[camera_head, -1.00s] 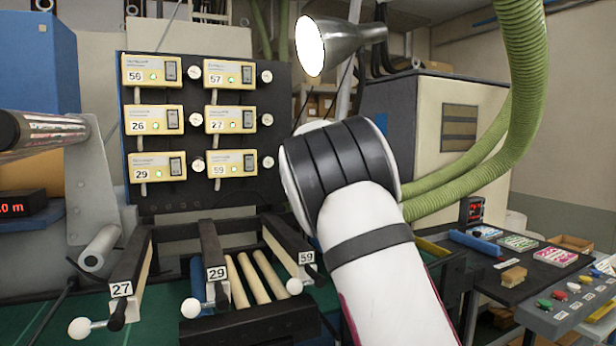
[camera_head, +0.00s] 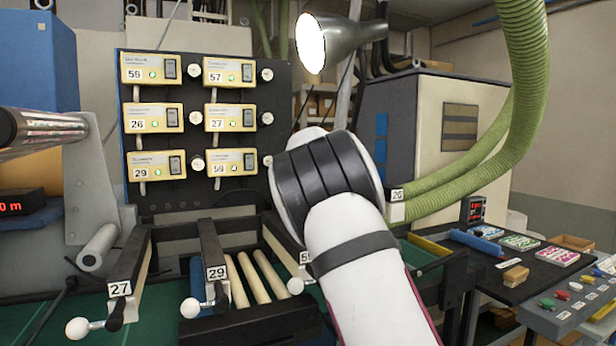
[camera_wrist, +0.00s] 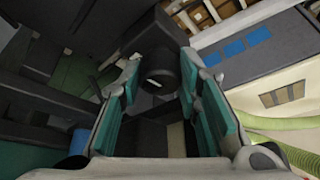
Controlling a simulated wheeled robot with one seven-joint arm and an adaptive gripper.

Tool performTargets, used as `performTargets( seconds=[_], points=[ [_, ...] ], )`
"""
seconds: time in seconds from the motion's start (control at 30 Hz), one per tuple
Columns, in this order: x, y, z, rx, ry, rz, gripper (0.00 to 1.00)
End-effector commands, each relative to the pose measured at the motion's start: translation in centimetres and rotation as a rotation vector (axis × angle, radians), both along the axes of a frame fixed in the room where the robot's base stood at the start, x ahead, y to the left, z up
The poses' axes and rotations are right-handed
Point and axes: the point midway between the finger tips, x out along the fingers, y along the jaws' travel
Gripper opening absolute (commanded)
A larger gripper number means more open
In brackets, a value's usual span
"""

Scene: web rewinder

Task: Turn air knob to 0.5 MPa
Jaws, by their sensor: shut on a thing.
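In the wrist view, a dark round knob (camera_wrist: 160,68) lies between the fingertips of my gripper (camera_wrist: 160,78). The teal-padded fingers are on either side of it and shut on it. The knob's lower end faces the camera. No pressure scale can be read in these frames. In the head view, my own arm hides the gripper and the knob.
A dark panel (camera_head: 225,195) with several numbered yellow boxes stands at the left. Numbered black arms (camera_head: 128,265) with white ball ends are below it. Green hoses (camera_head: 480,170) hang at the right. A dark side table (camera_head: 520,275) holds small items.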

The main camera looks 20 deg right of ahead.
Motion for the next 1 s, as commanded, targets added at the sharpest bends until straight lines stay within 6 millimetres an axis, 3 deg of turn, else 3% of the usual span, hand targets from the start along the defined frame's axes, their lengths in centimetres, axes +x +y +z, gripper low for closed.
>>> performTargets(
  seconds=[0.4, 0.77, 0.8, 0.87, 1.0],
  points=[
    [0.06, -0.23, 0.06, 0.342, -0.001, -0.002, 0.03],
    [0.01, -0.20, 0.03, 0.376, 0.002, -0.003, 0.03],
    [0.01, -0.19, 0.04, 0.376, 0.001, -0.002, 0.35],
    [0.01, -0.19, 0.03, 0.375, 0.001, -0.002, 0.49],
    [0.01, -0.17, 0.05, 0.375, 0.001, -0.002, 0.51]
  ],
)
